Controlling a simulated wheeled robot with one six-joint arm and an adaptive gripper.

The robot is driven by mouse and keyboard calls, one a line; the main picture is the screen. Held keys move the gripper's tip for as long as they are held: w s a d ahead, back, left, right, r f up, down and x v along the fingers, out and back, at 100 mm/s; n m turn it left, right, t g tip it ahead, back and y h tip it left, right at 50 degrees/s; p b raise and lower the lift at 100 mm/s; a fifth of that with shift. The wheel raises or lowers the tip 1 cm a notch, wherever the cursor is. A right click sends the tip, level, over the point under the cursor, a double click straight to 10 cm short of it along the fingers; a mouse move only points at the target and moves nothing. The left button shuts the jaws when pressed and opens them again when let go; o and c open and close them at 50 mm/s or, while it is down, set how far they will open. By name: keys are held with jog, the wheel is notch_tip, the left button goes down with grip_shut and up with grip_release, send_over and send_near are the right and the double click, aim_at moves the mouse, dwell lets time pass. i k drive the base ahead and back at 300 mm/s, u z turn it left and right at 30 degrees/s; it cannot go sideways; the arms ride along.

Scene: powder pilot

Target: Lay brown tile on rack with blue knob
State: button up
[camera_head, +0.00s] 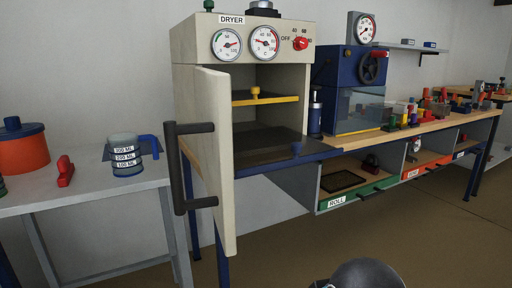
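The dryer (283,42) stands open, its cream door (216,150) swung out to the left. A yellow-edged rack (268,101) with a yellow knob is above. I see nothing lying on either rack. A dark brown flat piece (342,180) lies in the open tray labelled ROLL; I cannot tell whether it is the brown tile. A dark rounded part, probably my arm, shows at the bottom edge. My gripper's fingers are not visible.
The door and its black handle (187,167) stick out in front of the dryer's left side. A blue machine (350,92) and many small coloured items stand on the bench to the right. The right floor is clear.

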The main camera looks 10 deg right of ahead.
aim_at(439, 117)
jog(key=z, duration=1.45)
